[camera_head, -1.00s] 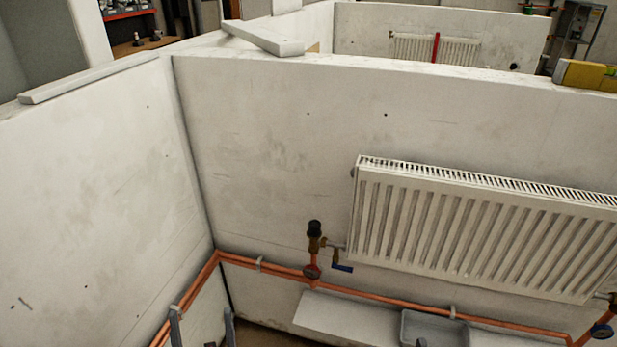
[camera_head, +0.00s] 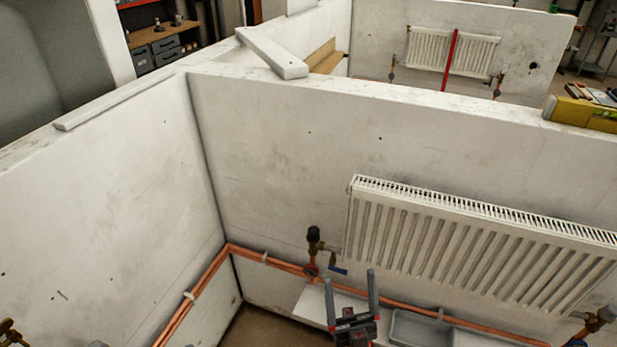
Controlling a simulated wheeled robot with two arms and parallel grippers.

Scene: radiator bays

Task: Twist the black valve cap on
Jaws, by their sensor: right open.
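The black valve cap (camera_head: 313,233) sits at the top of a brass valve (camera_head: 314,248) on the pipework left of the radiator. Whether it is seated or loose is too small to tell. My right gripper (camera_head: 350,290) is open and empty, its two grey fingers pointing up. It is below and to the right of the valve, in front of the low white ledge, apart from the cap. Of my left gripper, at most a small grey tip (camera_head: 97,343) shows at the bottom edge; the rest is out of frame.
A white radiator (camera_head: 470,245) hangs on the back wall. A blue-handled lever (camera_head: 338,270) is beside the valve. Copper pipes (camera_head: 275,262) run along both walls. A grey tray (camera_head: 420,327) is right of my right gripper. A yellow level (camera_head: 580,112) lies on the wall top.

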